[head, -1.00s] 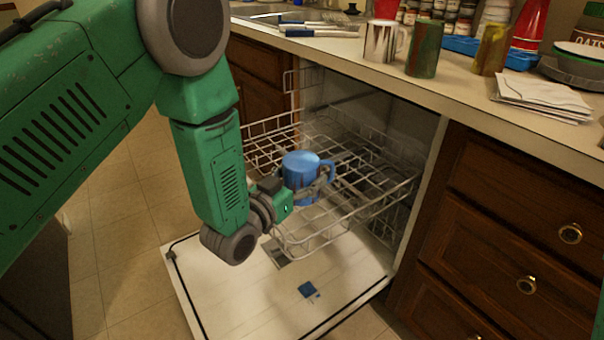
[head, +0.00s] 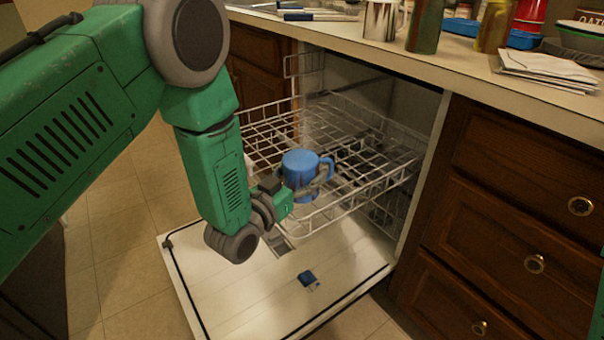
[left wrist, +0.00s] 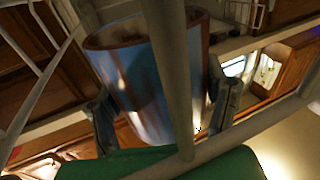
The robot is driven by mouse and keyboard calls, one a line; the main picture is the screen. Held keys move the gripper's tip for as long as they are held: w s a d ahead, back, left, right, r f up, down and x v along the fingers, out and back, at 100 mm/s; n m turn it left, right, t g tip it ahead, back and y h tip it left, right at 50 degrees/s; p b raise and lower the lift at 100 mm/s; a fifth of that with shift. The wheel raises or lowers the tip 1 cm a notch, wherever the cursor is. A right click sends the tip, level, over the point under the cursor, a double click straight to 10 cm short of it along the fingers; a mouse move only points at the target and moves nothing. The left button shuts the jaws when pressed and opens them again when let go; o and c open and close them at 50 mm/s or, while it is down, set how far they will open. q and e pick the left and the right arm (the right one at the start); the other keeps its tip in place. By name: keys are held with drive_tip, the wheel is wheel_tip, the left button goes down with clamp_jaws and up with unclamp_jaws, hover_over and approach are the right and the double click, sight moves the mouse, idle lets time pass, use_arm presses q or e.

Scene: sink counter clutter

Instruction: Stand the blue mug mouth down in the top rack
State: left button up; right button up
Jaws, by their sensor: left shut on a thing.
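The blue mug (head: 299,168) is upright with its closed base facing up and its mouth down, its handle to the right in the head view. My left gripper (head: 308,190) is shut on the mug's side, at the front left part of the pulled-out top rack (head: 345,207). In the left wrist view, the mug (left wrist: 150,80) is between the two fingers of my left gripper (left wrist: 165,110), and rack wires cross in front of it. I cannot tell whether the mug's rim touches the rack floor. My right gripper is out of view.
The open dishwasher door (head: 225,290) lies below the rack. The rack's wire floor behind the mug looks free. Wooden drawers (head: 515,200) stand to the right.

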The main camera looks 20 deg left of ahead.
use_arm(q)
drive_tip(key=shift+s+f+g, duration=0.15)
drive_tip(key=shift+s+f, duration=0.15)
drive_tip(key=shift+f, duration=0.35)
drive_tip(key=shift+s+f+g, duration=0.15)
drive_tip(key=shift+s+f, duration=0.1)
drive_tip(key=shift+f, duration=0.4)
drive_tip(key=o, duration=1.5)
drive_tip(key=shift+s+f, duration=0.1)
drive_tip(key=r+v, duration=0.2)
drive_tip(key=v, duration=0.8)
drive_tip(key=shift+s+a, duration=0.3)
drive_tip(key=shift+s, duration=0.05)
drive_tip(key=shift+d, duration=0.15)
